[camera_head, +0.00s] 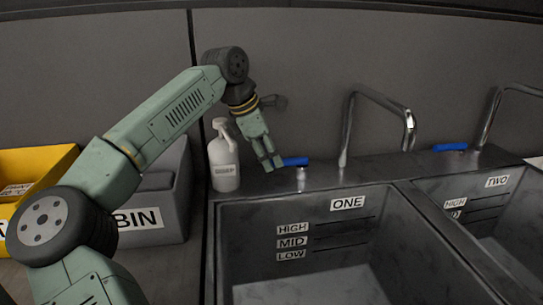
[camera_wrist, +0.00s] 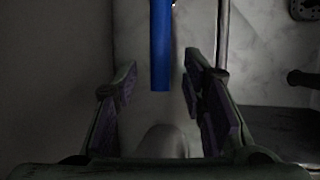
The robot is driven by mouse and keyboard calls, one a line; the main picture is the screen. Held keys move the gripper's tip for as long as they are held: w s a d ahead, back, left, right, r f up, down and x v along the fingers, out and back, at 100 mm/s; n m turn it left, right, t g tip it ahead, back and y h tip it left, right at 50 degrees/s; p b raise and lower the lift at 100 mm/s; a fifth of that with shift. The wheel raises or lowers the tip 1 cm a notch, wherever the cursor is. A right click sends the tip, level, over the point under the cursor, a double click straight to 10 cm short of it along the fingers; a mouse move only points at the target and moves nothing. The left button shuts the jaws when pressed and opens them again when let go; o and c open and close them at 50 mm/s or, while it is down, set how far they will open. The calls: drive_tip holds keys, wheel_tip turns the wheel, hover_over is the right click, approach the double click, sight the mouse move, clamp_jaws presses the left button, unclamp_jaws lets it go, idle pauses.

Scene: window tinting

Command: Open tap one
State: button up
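The blue lever of tap one (camera_head: 295,161) sits on a short metal post behind the sink basin labelled ONE (camera_head: 347,203). The metal spout (camera_head: 345,140) rises just right of the lever. My gripper (camera_head: 272,164) points down at the left end of the lever. In the wrist view the blue lever (camera_wrist: 161,50) reaches in from the top toward the space between my fingertips (camera_wrist: 158,85). The fingers are apart, with gaps on both sides of the lever. No contact shows.
A white spray bottle (camera_head: 223,160) stands close left of my gripper. A grey bin (camera_head: 165,205) and a yellow bin (camera_head: 40,165) are further left. Tap two's blue lever (camera_head: 450,147) and spout (camera_head: 491,115) are at the right, by sink TWO. The wall is close behind.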

drive_tip(key=shift+x, duration=0.85)
drive_tip(key=shift+c, duration=0.4)
clamp_jaws()
